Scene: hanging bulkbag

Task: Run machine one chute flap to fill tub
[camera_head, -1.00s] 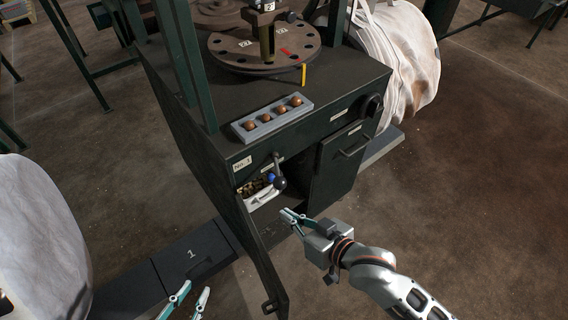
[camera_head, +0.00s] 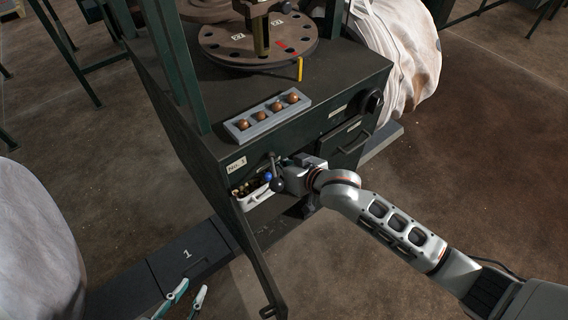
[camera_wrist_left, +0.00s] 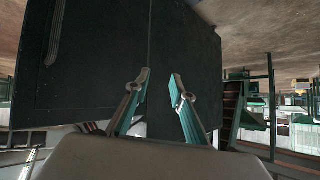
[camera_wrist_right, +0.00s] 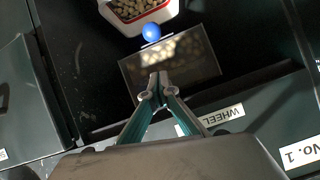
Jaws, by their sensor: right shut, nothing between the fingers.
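Machine No. 1 is a dark green cabinet (camera_head: 300,140) with a low open bay at its front. A white tub (camera_head: 252,201) holding small brown pieces stands in the bay; it also shows in the right wrist view (camera_wrist_right: 165,14). A blue knob (camera_wrist_right: 151,32) sits at the edge of a see-through panel (camera_wrist_right: 190,60), apparently the chute flap, with pieces behind it. My right gripper (camera_wrist_right: 157,88) is shut and empty, its tips over the panel; contact cannot be told. My left gripper (camera_head: 185,298) is open and empty at the bottom.
An open door (camera_head: 258,265) stands out at the bay's left. A grey tray of brown balls (camera_head: 267,117) lies on top. White bulk bags (camera_head: 35,245) stand left and behind.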

